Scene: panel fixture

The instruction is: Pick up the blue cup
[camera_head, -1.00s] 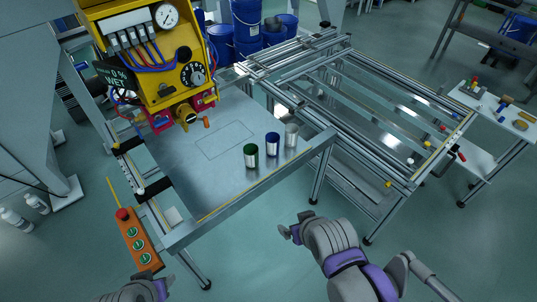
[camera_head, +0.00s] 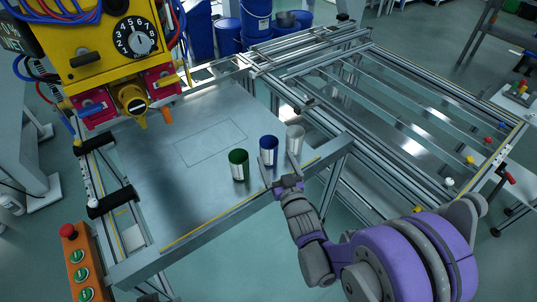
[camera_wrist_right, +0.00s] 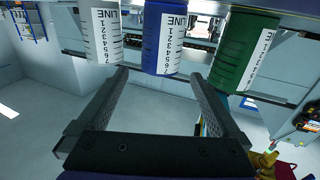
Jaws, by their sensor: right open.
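The blue cup (camera_head: 268,151) stands upright on the metal table (camera_head: 200,190) between the green cup (camera_head: 238,164) and a pale grey cup (camera_head: 295,139). My right gripper (camera_head: 281,175) is open and empty at the table's front edge, close in front of the blue cup. In the right wrist view, which looks inverted, the blue cup (camera_wrist_right: 165,38) with its white scale label lies just beyond and between the two open fingertips (camera_wrist_right: 158,76). I cannot tell whether the tips touch it. My left gripper is out of view.
The green cup (camera_wrist_right: 243,50) and grey cup (camera_wrist_right: 101,35) flank the blue cup closely. A yellow dial unit (camera_head: 100,50) hangs over the table's back left. An orange button box (camera_head: 82,262) is at left. An aluminium frame (camera_head: 390,120) stands at right.

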